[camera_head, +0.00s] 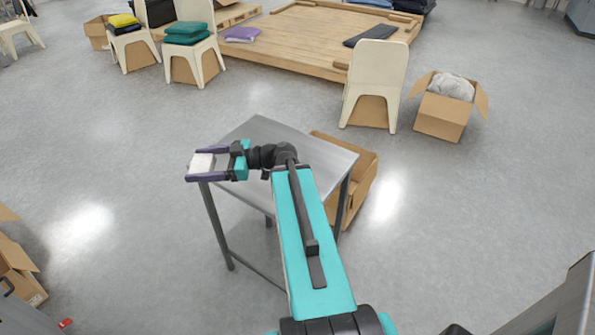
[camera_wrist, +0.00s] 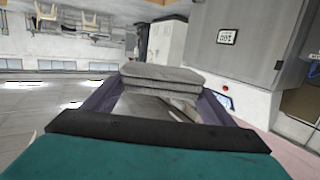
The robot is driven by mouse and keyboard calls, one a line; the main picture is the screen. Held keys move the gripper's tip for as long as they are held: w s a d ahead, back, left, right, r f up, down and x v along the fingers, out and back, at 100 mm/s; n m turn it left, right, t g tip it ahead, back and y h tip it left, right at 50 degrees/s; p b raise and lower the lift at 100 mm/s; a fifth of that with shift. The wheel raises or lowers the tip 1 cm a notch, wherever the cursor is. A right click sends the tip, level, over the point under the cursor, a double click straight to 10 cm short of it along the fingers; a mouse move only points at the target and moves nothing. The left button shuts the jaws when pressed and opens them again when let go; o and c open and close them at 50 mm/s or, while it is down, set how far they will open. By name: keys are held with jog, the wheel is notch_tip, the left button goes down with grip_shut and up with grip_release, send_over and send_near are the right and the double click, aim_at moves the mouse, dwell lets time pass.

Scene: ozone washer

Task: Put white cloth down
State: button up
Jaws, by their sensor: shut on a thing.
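The white cloth (camera_head: 203,162) is a small folded bundle between the two dark fingers of my gripper (camera_head: 192,166). My gripper is shut on it, with a finger against each side. In the head view it appears at the left edge of the grey metal table (camera_head: 262,128), seemingly held in the air; its exact height above the floor is hard to tell. In the wrist view the cloth (camera_wrist: 161,78) looks grey and layered between the fingertips (camera_wrist: 160,88).
A cardboard box (camera_head: 361,186) stands behind the table's right side. A cream chair (camera_head: 377,72) and an open box (camera_head: 440,117) stand farther back. Chairs with folded cloths and a wooden platform (camera_head: 300,40) are at the back. Open floor lies left of the table.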

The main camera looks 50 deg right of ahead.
jog(key=s+d+f+m+t+h+b, duration=0.1)
jog(key=s+d+f+m+h+b, duration=0.1)
jog(key=s+d, duration=0.6)
jog(key=s+d+f+m+t+h+b, duration=0.1)
jog(key=s+d+f+b, duration=0.3)
jog(key=s+d, duration=0.4)
jog(key=s+d+f+m+t+h+b, duration=0.1)
jog(key=s+d+h+b, duration=0.3)
jog(key=s+d, duration=0.5)
jog(key=shift+d+f+m+t+b, duration=0.15)
jog(key=shift+d+f+m, duration=0.15)
jog(key=shift+d, duration=0.5)
jog(key=shift+d+f+m+t+b, duration=0.1)
jog(key=shift+d+f+m+b, duration=0.15)
jog(key=shift+d, duration=0.55)
jog(key=shift+d+f+m+t+b, duration=0.15)
jog(key=shift+d+f+m, duration=0.15)
jog(key=shift+d, duration=0.5)
jog(key=shift+w+f, duration=0.15)
